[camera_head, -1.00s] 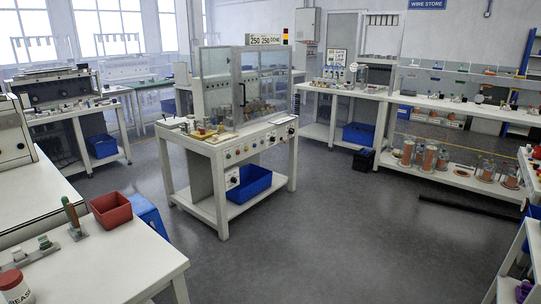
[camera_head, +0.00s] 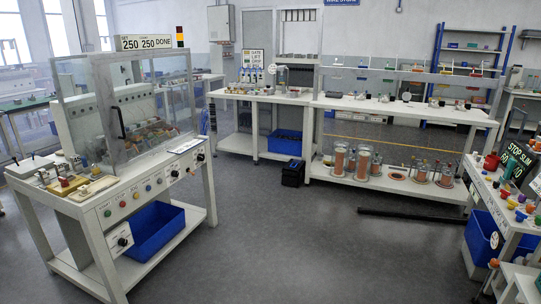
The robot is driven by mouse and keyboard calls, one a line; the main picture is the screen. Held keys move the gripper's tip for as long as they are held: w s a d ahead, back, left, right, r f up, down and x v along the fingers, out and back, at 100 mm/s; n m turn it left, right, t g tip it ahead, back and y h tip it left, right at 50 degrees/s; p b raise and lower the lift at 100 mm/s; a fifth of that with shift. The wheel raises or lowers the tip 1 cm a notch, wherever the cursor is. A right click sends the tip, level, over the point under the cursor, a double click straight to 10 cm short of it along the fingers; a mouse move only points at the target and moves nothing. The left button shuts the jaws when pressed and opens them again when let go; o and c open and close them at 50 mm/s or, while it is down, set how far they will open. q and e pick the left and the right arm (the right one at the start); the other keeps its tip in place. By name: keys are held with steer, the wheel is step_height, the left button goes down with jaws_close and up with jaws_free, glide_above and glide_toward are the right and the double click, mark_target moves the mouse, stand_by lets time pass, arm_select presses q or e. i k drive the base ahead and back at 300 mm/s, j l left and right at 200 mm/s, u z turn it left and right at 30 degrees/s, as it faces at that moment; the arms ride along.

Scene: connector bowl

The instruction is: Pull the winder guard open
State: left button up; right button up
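The winder guard (camera_head: 155,112) is a clear box with grey framing on top of the winder bench (camera_head: 150,190), at the left of the head view. It appears closed over the winding parts inside. A dark upright handle (camera_head: 119,122) is on its front face. Neither of my grippers shows in the head view.
A blue bin (camera_head: 150,230) sits on the winder bench's lower shelf. Open grey floor (camera_head: 290,250) lies right of it. A long bench (camera_head: 400,112) with copper spools below stands at the back, a dark bar (camera_head: 412,215) on the floor before it. A cluttered bench (camera_head: 505,205) is at right.

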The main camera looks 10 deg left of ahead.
mark_target(113, 113)
steer(key=i+j+u, duration=0.15)
steer(key=i+u, duration=0.8)
steer(key=i+l+u, duration=0.2)
steer(key=u, duration=0.25)
steer(key=i, duration=0.1)
